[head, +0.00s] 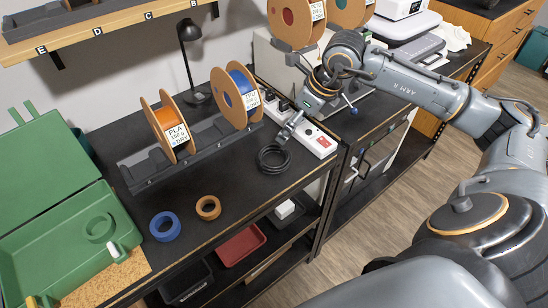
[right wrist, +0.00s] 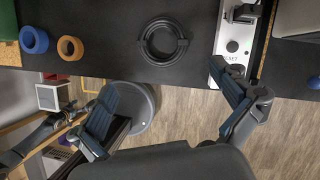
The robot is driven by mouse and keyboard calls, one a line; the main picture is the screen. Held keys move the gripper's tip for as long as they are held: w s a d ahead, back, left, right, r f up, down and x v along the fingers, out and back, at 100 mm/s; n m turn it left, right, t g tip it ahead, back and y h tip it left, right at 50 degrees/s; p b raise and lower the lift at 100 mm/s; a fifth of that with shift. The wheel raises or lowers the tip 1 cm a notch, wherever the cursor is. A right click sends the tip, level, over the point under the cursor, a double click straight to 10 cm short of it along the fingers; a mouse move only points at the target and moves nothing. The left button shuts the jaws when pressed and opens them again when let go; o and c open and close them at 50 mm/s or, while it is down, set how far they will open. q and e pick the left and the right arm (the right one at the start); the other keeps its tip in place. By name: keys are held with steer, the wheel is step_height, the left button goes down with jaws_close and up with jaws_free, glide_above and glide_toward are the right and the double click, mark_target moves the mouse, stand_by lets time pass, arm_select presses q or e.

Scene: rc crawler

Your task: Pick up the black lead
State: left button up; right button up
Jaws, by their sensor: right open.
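The black lead (head: 273,158) lies coiled on the dark bench top near its front edge, just left of the white power strip (head: 318,140). In the right wrist view the coiled lead (right wrist: 163,40) shows whole at the top centre. My right gripper (head: 330,98) is up and to the right of the coil in the head view. In its wrist view the fingers (right wrist: 165,88) are spread, empty and apart from the lead.
Blue tape (head: 165,227) and orange tape (head: 208,208) rolls lie left of the lead. Spools (head: 168,128) stand in a dark rack behind it. A green case (head: 60,240) is at left. A red tray (head: 241,245) sits on the lower shelf.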

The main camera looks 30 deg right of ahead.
steer(key=p+x, duration=0.2)
steer(key=x, duration=0.6)
steer(key=shift+d+f, duration=0.15)
steer(key=shift+f, duration=0.1)
steer(key=shift+f+p, duration=0.15)
steer(key=shift+p, duration=0.3)
steer(key=p+x, duration=0.2)
steer(key=x, duration=0.2)
steer(key=shift+f, duration=0.3)
steer(key=shift+w+f, duration=0.1)
steer(key=shift+f, duration=0.1)
steer(key=c, duration=0.9)
steer(key=shift+r, duration=0.1)
